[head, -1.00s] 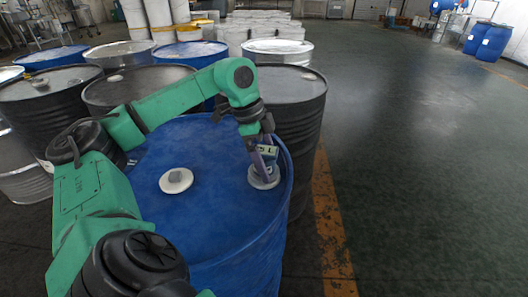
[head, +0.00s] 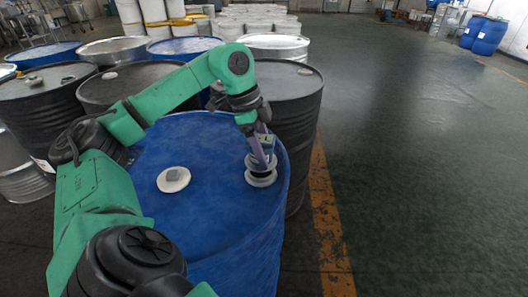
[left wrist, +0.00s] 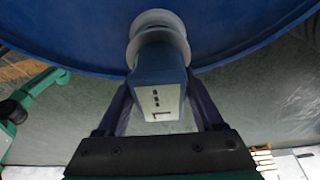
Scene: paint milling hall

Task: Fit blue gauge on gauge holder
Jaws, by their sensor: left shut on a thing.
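My left gripper (head: 264,157) is shut on the blue gauge (left wrist: 160,82), holding it by its sides over the right part of a blue drum's lid. The gauge is a boxy blue body with a pale face carrying small dark marks. Its far end meets pale round flanges in the left wrist view. A pale round fitting, apparently the gauge holder (head: 261,181), sits on the lid directly below the gauge. The gauge's end and the fitting overlap in view, so I cannot tell whether they touch or are seated. My right gripper is not in view.
The blue drum (head: 215,222) has a second pale disc (head: 173,180) with a grey block on it, left of the gauge. Dark drums (head: 283,88) stand close behind. Open floor (head: 420,180) lies to the right, past a worn orange line (head: 325,215).

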